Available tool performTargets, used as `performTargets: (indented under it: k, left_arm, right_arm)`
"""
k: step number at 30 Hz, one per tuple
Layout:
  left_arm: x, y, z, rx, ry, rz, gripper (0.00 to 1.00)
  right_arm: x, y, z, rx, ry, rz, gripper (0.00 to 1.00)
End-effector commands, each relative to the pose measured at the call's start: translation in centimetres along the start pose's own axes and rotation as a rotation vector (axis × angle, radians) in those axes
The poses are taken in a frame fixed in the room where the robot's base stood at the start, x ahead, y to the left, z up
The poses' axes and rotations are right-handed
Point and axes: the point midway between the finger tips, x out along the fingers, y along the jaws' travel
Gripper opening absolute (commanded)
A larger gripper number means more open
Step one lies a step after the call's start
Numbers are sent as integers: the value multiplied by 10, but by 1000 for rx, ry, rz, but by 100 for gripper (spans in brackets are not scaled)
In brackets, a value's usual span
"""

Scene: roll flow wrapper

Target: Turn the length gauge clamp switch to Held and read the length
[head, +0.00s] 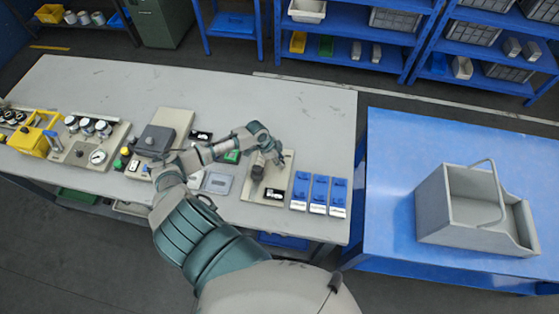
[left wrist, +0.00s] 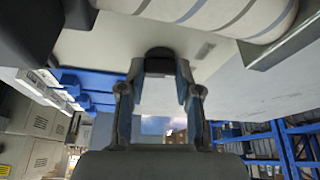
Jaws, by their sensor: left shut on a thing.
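A beige plate device (head: 253,191), which I take to be the length gauge, sits on the grey bench and carries a small dark display (head: 275,194). The text on it is too small to read. My left gripper (head: 268,163) is over this plate, beside a dark upright part (head: 257,171). In the left wrist view my left gripper (left wrist: 160,75) has its two fingers shut on a dark knob (left wrist: 158,56), apparently the clamp switch. The switch's position marks cannot be made out. My right gripper is not in view.
Several blue packs (head: 319,192) stand right of the plate. A grey panel (head: 217,183), a dark box (head: 155,140) and a gauge fixture (head: 84,153) lie to the left. A grey tote (head: 470,242) stands on the blue table (head: 400,135). The bench's back is clear.

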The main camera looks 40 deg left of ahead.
Motion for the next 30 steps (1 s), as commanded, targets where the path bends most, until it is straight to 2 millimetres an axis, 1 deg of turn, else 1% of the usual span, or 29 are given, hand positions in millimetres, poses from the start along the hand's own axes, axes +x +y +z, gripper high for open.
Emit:
performTargets:
  k: [1, 15, 24, 30]
  left_arm:
    - [-2, -6, -3, 39, 9, 3, 0]
    - [-1, -8, -4, 434, 8, 165, 0]
    - [-2, -8, -4, 605, 7, 234, 0]
    - [-2, -9, -4, 663, 7, 258, 0]
  right_arm:
    - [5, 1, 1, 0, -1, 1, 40]
    - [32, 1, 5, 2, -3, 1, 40]
    - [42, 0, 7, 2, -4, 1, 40]
    - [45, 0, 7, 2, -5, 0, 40]
